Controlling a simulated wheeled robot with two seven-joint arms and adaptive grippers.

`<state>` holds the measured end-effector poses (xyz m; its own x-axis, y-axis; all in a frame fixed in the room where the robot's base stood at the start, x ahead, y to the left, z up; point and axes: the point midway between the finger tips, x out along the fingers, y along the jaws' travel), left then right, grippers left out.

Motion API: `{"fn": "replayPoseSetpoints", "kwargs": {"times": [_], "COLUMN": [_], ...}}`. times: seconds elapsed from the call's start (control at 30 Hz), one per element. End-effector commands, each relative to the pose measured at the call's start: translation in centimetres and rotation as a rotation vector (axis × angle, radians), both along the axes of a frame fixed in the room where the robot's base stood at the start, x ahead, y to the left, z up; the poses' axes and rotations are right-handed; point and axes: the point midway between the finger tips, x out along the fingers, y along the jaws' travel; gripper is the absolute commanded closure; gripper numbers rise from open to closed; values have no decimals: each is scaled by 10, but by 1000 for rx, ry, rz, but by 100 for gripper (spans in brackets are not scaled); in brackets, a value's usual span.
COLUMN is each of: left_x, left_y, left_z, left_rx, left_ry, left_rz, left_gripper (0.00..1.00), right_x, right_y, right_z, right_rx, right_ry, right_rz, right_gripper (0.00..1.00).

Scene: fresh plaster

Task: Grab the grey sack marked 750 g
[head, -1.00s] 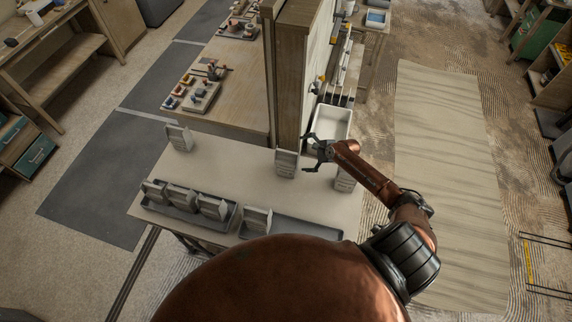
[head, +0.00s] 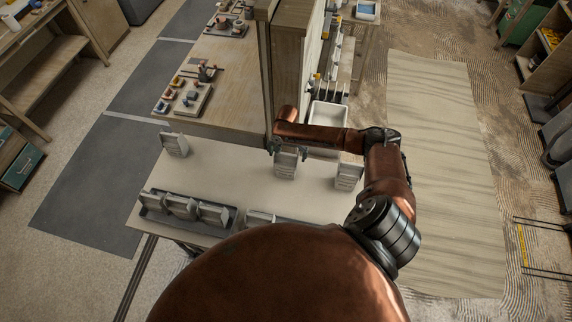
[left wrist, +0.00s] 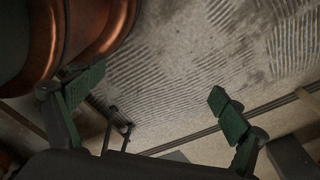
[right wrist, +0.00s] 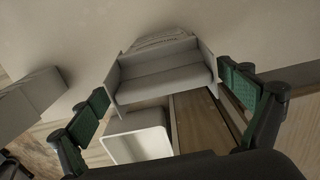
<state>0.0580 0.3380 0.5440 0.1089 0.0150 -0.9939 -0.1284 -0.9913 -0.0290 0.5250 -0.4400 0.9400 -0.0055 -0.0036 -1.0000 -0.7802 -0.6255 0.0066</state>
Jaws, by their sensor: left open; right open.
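Several similar grey sacks stand on the pale table; the 750 g mark cannot be read on any. One sack (head: 286,167) stands near the table's back edge, another (head: 347,177) to its right and one (head: 174,146) at the back left. My right gripper (head: 290,152) is open at the top of the middle sack. In the right wrist view that sack (right wrist: 165,70) lies between the spread fingers (right wrist: 168,90), with no clear grip on it. My left gripper (left wrist: 150,105) is open and empty above the floor, outside the head view.
A dark tray (head: 194,229) with several sacks lies at the table's front left, beside a second tray partly hidden by my body. A white bin (head: 328,114) stands behind the table, near a wooden partition (head: 292,75). Table space between the back sacks is clear (head: 230,170).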

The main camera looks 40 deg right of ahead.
Motion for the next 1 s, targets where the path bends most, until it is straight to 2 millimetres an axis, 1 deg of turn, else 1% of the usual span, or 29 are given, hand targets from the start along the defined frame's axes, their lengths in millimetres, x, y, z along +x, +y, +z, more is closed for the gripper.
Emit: {"fn": "replayPoseSetpoints", "kwargs": {"times": [0.17, 0.27, 0.33, 0.43, 0.53, 0.7, 1.0], "left_x": [-12, -18, -19, -17, -10, -3, -3], "left_y": [1, 2, 2, 2, 3, 3, 3], "left_z": [6, 11, 11, 11, 12, 12, 12], "left_rx": [2, 1, 3, 3, 4, 2, 2], "left_ry": [15, 22, 24, 21, 14, 4, 4], "left_rz": [3, 5, 6, 5, 3, 1, 1], "left_gripper": [8, 8, 8, 8, 8, 8, 8], "right_x": [3, 4, 4, 3, 2, 2, 2], "right_y": [5, 6, 5, 4, 4, 3, 3], "right_z": [-18, -33, -44, -54, -58, -58, -58], "right_rx": [1, 1, 1, 3, 3, 3, 3], "right_ry": [0, 0, -1, -2, -2, -2, -2], "right_rz": [4, 5, 3, 1, 1, 0, -1], "right_gripper": [4, 4, 4, 4, 4, 4, 24]}}
